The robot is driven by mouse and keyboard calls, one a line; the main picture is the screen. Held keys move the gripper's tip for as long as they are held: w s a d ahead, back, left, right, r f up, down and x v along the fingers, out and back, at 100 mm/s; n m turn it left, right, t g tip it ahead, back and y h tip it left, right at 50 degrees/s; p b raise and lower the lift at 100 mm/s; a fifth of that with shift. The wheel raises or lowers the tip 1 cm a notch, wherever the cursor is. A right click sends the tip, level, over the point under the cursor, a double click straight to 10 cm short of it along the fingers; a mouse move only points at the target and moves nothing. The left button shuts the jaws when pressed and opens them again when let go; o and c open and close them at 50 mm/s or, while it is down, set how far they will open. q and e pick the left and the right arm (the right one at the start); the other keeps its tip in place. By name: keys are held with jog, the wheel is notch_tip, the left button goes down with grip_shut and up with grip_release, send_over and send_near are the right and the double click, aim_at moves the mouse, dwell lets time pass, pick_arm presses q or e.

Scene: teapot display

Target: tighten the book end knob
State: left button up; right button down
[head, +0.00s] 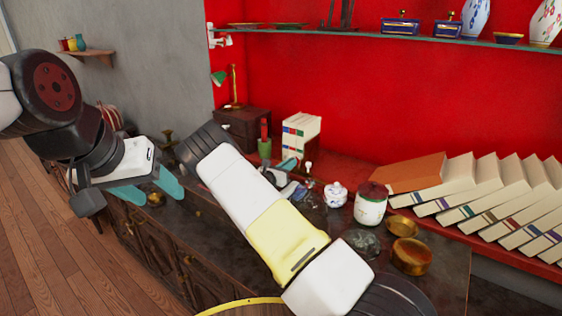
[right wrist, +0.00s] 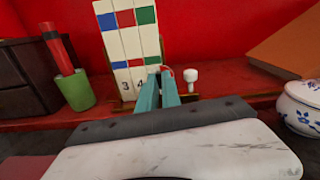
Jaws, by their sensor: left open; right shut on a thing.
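The book end stands by the upright white books (head: 301,132) on the red ledge; in the right wrist view these books (right wrist: 129,45) show colored blocks and numbers. A white round-topped knob (right wrist: 190,76) stands just right of my right gripper's fingers; it shows in the head view too (head: 308,167). My right gripper (right wrist: 162,77) has its teal fingers together in front of the books, shut on a small part of the book end, likely its knob, mostly hidden between the fingertips. My left gripper (head: 150,190) is open and empty, far left over the cabinet's front edge.
A green cup (right wrist: 75,90) with a red roll stands left of the books, next to a dark drawer box (right wrist: 22,75). A lidded blue-and-white jar (head: 336,194), a white canister (head: 370,203) and brass bowls (head: 411,255) stand right. Leaning books (head: 480,190) line the back right.

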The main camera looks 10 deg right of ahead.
dwell(0.4)
jog(key=c, duration=1.5)
grip_release()
jog(key=shift+c, duration=0.2)
jog(key=shift+a, duration=0.1)
